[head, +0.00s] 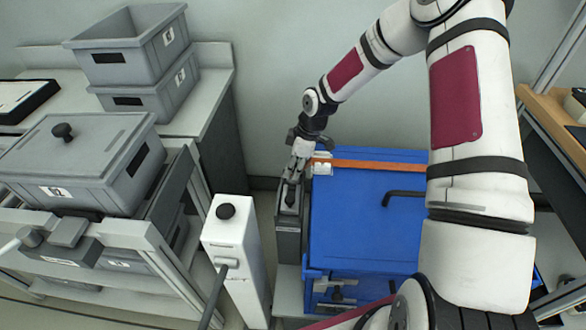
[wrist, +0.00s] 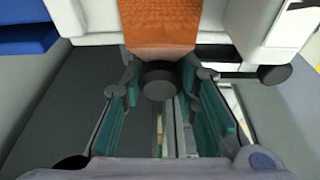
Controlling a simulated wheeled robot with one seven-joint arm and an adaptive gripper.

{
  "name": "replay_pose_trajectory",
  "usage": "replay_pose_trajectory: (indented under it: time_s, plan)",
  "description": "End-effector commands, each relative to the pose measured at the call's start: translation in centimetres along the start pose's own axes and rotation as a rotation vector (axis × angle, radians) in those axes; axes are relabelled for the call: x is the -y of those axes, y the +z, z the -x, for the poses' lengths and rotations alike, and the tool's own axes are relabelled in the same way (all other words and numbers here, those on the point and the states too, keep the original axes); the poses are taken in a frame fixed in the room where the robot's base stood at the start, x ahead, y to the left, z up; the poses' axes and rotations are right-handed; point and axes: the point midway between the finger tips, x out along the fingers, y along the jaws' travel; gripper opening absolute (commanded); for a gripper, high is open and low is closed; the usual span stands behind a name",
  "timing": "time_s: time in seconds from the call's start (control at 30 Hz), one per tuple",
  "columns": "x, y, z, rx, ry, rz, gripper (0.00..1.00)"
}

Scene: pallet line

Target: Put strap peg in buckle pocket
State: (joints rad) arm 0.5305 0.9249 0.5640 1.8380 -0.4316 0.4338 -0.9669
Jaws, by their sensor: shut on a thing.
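An orange strap (head: 370,166) runs across the top of the blue crate (head: 365,215) to a white buckle (head: 322,168) at the crate's left edge. In the wrist view the strap (wrist: 160,25) comes down between the white parts of the buckle (wrist: 85,20). A dark round peg (wrist: 160,82) is at the strap's end, just below the buckle. My gripper (head: 292,180) is at the crate's left side, beside the buckle. In the wrist view its teal-padded fingers (wrist: 160,88) close on the peg from both sides. The buckle's pocket cannot be made out clearly.
A small dark lever (wrist: 270,75) sticks out at the buckle's right. A white post (head: 232,250) with a black knob stands left of the crate. Grey bins (head: 80,165) fill the left bench and rack. A wooden shelf (head: 555,110) is at right.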

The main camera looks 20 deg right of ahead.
Motion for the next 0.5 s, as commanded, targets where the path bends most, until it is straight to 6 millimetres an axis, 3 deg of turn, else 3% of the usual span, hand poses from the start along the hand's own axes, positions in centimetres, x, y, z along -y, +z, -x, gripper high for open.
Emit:
replay_pose_trajectory:
  time_s: [0.4, 0.43, 0.5]
  plan:
    - [-0.04, 0.18, -0.88, 0.0, 0.001, 0.001, 0.0]
    - [-0.01, 0.23, -0.93, 0.0, 0.0, 0.001, 0.3]
    - [-0.01, 0.21, -0.87, 0.0, 0.001, 0.001, 0.46]
